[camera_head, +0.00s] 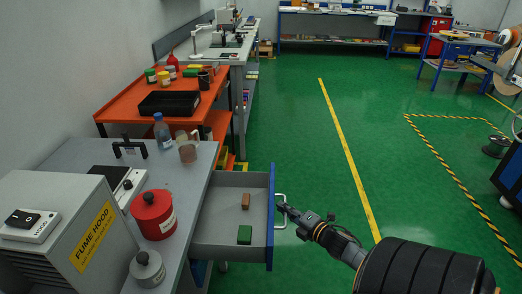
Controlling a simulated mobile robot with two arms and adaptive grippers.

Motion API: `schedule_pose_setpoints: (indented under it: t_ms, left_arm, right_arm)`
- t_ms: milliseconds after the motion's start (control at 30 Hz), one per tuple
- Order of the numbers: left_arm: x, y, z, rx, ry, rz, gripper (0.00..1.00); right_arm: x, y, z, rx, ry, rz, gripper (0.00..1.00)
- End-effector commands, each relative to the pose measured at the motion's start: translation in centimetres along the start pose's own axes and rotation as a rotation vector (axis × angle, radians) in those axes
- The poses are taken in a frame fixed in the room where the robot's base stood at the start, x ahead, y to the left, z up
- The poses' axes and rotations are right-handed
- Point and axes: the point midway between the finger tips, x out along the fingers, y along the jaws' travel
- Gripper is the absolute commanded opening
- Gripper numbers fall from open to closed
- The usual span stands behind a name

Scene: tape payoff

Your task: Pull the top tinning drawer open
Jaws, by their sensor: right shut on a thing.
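The top drawer (223,235) of the grey bench stands well open toward the right, with a blue front (271,222) and a pale bar handle (281,225). My left gripper is not in view.
The bench top (187,185) holds a red pot (153,214), a grey canister (147,269), a bottle (163,131) and a fume hood box (70,232). An orange cart (120,112) stands behind. Green floor (310,150) right of the drawer is clear.

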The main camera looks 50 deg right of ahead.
Motion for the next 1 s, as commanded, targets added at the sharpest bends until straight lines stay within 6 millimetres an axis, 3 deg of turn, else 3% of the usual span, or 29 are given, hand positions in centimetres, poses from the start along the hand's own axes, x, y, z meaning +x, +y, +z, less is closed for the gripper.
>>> schedule_pose_setpoints:
  t_ms: [200, 400, 967, 1000]
  left_arm:
    - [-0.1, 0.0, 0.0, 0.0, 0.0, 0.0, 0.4]
    - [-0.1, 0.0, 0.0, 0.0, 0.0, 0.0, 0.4]
    - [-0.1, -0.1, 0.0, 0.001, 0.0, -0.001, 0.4]
    - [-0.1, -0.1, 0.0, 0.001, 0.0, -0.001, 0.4]
  right_arm:
    - [-3.2, -1.1, 3.2, -0.001, -0.002, -0.004, 0.0]
    - [-5.0, -1.6, 5.0, -0.001, -0.001, -0.002, 0.0]
    - [-5.8, -1.8, 5.8, 0.0, -0.001, 0.0, 0.0]
    - [-5.8, -1.8, 5.8, 0.001, -0.001, 0.0, 0.11]
